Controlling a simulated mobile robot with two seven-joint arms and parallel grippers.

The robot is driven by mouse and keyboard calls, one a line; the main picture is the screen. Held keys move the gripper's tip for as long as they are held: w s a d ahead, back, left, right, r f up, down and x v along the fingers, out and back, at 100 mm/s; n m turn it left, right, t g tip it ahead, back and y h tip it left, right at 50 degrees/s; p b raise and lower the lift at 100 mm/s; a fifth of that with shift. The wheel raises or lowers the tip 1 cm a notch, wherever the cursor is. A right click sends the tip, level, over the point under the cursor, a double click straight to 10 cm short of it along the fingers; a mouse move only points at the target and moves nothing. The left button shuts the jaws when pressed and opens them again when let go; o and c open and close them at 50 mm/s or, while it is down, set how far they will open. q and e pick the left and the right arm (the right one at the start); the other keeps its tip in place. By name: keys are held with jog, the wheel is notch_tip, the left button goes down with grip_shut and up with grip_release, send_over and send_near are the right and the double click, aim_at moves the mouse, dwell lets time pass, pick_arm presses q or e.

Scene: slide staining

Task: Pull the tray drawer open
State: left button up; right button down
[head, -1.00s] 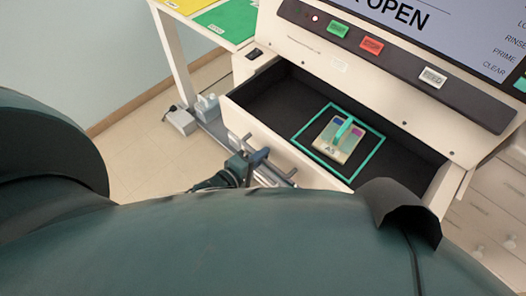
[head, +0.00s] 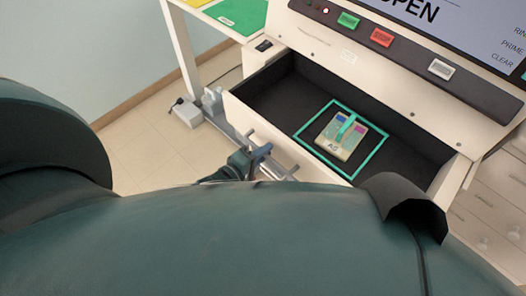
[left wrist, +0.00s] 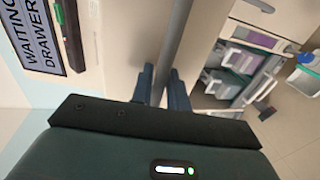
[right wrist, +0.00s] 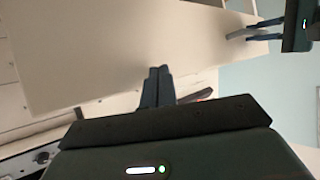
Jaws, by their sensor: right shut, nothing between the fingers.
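The tray drawer (head: 262,128) stands open in the head view, its dark inside showing. On its floor, inside a teal square outline (head: 357,173), sits a small holder marked A5 (head: 338,146) with a teal handle. My left gripper (head: 259,154) is at the grey bar handle (head: 283,170) on the drawer front. In the left wrist view its two fingers (left wrist: 162,76) stand either side of the bar (left wrist: 175,40), closed on it. My right gripper (right wrist: 158,72) is shut and empty, apart from the pale drawer front (right wrist: 110,50); my body hides it in the head view.
The machine's button strip (head: 400,55) and screen (head: 435,12) are above the drawer. A side table with a green mat (head: 238,14) stands at left. White drawers (head: 490,205) are at right. Clear floor (head: 150,150) lies left of the drawer.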

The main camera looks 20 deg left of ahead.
pick_arm(q)
jog(key=v, duration=1.3)
jog(key=shift+s, duration=0.15)
